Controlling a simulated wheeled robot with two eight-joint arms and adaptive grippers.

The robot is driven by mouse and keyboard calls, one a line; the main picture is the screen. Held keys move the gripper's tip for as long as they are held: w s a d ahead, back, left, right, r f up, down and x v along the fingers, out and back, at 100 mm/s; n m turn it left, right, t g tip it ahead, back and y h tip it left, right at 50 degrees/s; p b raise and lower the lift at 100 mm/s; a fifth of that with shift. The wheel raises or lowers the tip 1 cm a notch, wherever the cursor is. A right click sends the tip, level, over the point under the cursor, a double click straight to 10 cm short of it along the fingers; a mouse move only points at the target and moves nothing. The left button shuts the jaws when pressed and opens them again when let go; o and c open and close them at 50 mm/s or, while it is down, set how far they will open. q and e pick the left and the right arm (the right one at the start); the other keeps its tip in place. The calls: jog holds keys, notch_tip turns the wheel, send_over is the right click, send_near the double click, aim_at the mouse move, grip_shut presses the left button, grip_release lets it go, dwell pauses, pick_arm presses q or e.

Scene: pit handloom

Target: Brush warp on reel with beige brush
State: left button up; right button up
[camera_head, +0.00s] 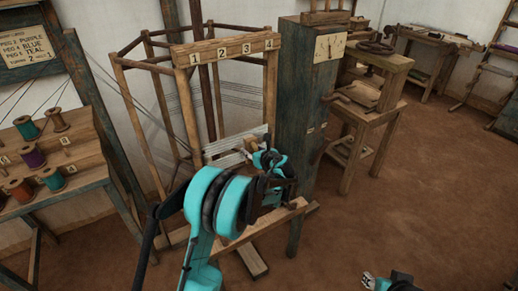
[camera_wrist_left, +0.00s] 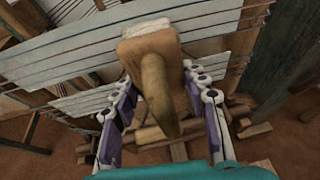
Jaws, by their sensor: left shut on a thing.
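The reel (camera_head: 191,110) is a wooden frame with a top bar numbered 1 to 4. Pale warp bands (camera_head: 222,157) with thin dark threads cross it at mid height. They fill the upper part of the left wrist view (camera_wrist_left: 70,62). My left gripper (camera_head: 264,160) is at the front right of the warp, shut on the beige brush (camera_wrist_left: 145,45) by its tan wooden handle (camera_wrist_left: 156,95). The brush's pale bristle end faces the warp bands; I cannot tell whether it touches. My right gripper (camera_head: 369,280) is low at the bottom edge, away from the reel, its fingers too small to judge.
A sloped bench (camera_head: 80,185) with several coloured spools stands at the left. A dark cabinet (camera_head: 305,100) stands close to the reel's right side, with a wooden stand (camera_head: 375,110) beyond it. The brown floor (camera_head: 430,190) at the right is clear.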

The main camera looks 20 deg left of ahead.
pick_arm(q)
jog(key=s+a, duration=1)
jog(key=s, duration=0.2)
jog(key=shift+s+a, duration=0.2)
jog(key=shift+a, duration=0.1)
jog(key=s+d, duration=0.6)
jog(key=d, duration=0.1)
jog(key=shift+s+d, duration=0.3)
dwell(0.3)
jog(key=s+d+r+m+t+h, duration=0.1)
jog(key=d+r+m+h, duration=0.1)
jog(key=d, duration=0.5)
jog(key=s+d+r+m+t+h, duration=0.1)
jog(key=s+d+m+t+h, duration=0.1)
jog(key=d, duration=0.5)
jog(key=shift+s+r+m+h, duration=0.3)
jog(key=shift+r+m+h, duration=0.1)
jog(key=shift+m+h, duration=0.35)
